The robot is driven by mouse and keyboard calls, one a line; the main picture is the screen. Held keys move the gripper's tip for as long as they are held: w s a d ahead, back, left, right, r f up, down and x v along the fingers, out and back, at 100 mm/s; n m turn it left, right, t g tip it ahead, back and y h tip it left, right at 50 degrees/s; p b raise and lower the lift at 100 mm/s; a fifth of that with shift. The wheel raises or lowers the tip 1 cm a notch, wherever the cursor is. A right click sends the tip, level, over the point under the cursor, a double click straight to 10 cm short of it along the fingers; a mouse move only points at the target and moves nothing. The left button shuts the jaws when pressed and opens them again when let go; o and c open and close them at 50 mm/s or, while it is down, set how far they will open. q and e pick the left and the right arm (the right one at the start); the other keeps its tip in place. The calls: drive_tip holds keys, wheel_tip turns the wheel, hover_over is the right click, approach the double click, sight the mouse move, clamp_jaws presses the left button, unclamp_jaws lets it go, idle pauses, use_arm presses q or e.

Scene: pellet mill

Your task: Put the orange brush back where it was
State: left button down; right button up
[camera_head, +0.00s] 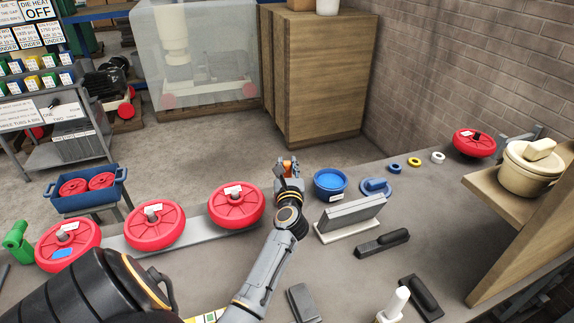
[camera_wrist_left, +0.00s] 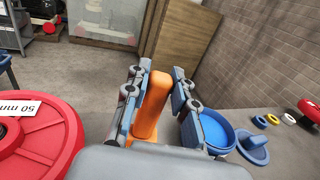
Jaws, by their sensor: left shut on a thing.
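The orange brush (camera_wrist_left: 150,108) stands upright between the two fingers of my left gripper (camera_wrist_left: 156,85) in the left wrist view. In the head view my left gripper (camera_head: 289,172) is shut on it, with only a small bit of orange (camera_head: 287,165) showing. The gripper is at the far edge of the grey bench, between a red wheel (camera_head: 236,213) and a blue bowl (camera_head: 329,179). My right gripper is not in view.
Red wheels (camera_head: 155,232) line the bench at left. Right of the gripper are a blue lid-like piece (camera_head: 376,191), a grey upright holder (camera_head: 350,217), dark brushes (camera_head: 382,243) and small rings (camera_head: 414,162). A wooden shelf (camera_head: 510,200) bounds the right. Some bench between is bare.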

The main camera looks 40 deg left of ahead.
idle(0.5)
use_arm(q)
drive_tip(key=shift+f+b, duration=0.5)
drive_tip(key=shift+f, duration=0.3)
unclamp_jaws()
idle(0.7)
idle(0.4)
drive_tip(key=v, duration=0.9)
drive_tip(key=shift+p, duration=0.35)
idle(0.5)
idle(0.5)
